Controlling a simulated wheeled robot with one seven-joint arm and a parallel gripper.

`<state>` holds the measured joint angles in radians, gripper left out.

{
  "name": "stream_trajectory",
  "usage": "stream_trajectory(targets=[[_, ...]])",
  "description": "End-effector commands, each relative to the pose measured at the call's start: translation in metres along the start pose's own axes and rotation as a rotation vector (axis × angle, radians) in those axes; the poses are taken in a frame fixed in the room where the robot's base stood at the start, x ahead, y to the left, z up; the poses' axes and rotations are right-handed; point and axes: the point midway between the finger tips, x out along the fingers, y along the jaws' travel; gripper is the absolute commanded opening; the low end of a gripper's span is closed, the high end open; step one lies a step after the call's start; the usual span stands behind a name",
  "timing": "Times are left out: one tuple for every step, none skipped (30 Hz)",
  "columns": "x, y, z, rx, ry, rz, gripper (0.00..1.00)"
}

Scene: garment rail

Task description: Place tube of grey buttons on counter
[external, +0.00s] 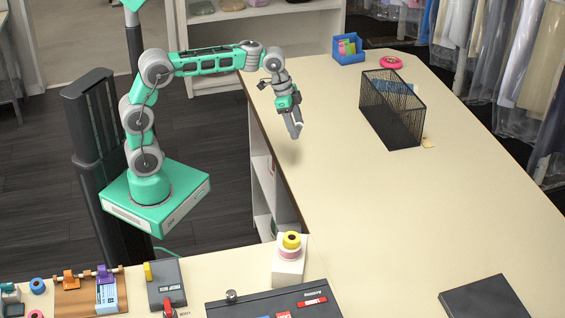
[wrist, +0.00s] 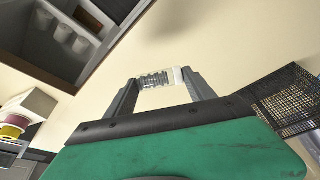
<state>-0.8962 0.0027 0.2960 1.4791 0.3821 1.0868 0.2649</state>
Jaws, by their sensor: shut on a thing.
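My gripper (external: 295,122) is over the left part of the cream counter (external: 330,165), near its left edge, with a shadow on the counter below it. In the wrist view my gripper (wrist: 160,84) is shut on a clear tube of grey buttons (wrist: 154,80) with a white cap at its right end. The tube lies across between the two fingers, above the bare counter (wrist: 220,40). In the external view the tube (external: 299,125) is small and mostly hidden by the fingers.
A black mesh basket (external: 392,115) stands to the right. A blue box (external: 348,49) and pink ring (external: 391,62) are at the back. Yellow and pink rolls (external: 291,240) sit on a white block in front. A dark flat item (external: 487,298) lies front right. The middle counter is clear.

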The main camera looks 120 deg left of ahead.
Motion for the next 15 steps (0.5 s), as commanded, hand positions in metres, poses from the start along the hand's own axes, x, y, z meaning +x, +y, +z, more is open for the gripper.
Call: stream_trajectory(targets=[[0.006, -0.003, -0.007, -0.001, -0.005, 0.003, 0.23], [0.011, -0.006, -0.012, -0.001, -0.005, 0.004, 0.23], [0.018, -0.01, -0.021, 0.0, -0.005, 0.004, 0.23], [0.024, -0.013, -0.027, 0.0, -0.006, 0.005, 0.23], [0.03, -0.017, -0.034, 0.0, -0.006, 0.004, 0.23], [0.038, -0.022, -0.043, 0.0, -0.006, 0.004, 0.23], [0.044, -0.025, -0.049, 0.0, -0.005, 0.004, 0.23], [0.049, -0.029, -0.056, 0.0, -0.005, 0.004, 0.23], [0.057, -0.034, -0.064, 0.0, -0.005, 0.003, 0.23], [0.067, -0.036, -0.066, -0.001, -0.007, 0.004, 0.23], [0.076, -0.037, -0.069, -0.001, -0.006, 0.004, 0.23], [0.086, -0.04, -0.072, -0.001, -0.006, 0.004, 0.23], [0.093, -0.042, -0.075, -0.001, -0.005, 0.004, 0.23], [0.098, -0.044, -0.077, -0.001, -0.004, 0.002, 0.23], [0.104, -0.046, -0.079, -0.001, -0.003, 0.002, 0.23]])
